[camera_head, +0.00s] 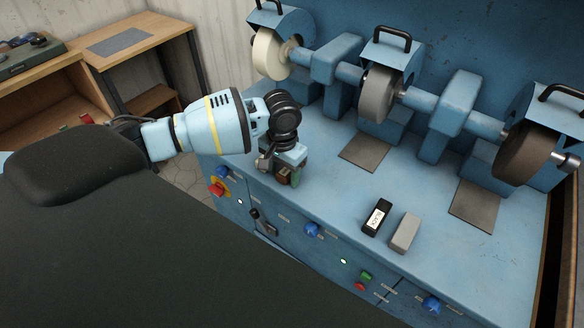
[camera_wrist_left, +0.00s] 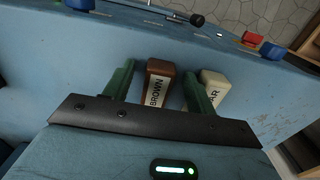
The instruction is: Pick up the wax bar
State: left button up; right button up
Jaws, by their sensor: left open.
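In the left wrist view, a brown bar (camera_wrist_left: 158,82) labelled "BROWN" stands between the two green fingers of my open left gripper (camera_wrist_left: 159,70), with a gap to the right finger. A cream bar (camera_wrist_left: 215,89), its label partly covered and ending in "AR", is just outside the right finger. In the head view, my left gripper (camera_head: 285,172) is low over the front left of the blue bench, and the brown bar (camera_head: 284,177) shows at its fingers. A black bar with a white label (camera_head: 377,218) and a grey bar (camera_head: 404,233) lie farther right. No bar is legibly marked wax.
The blue bench top (camera_head: 330,195) has free room right of my gripper. Behind stand a cream wheel (camera_head: 270,54), a grey wheel (camera_head: 377,95) and a dark wheel (camera_head: 524,152) on one shaft. Knobs and buttons line the front panel. A wooden table (camera_head: 150,30) is at the left.

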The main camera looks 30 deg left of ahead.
pick_arm(q)
jog(key=shift+f, duration=0.15)
jog(key=c, duration=1.1)
jog(key=shift+o, duration=0.2)
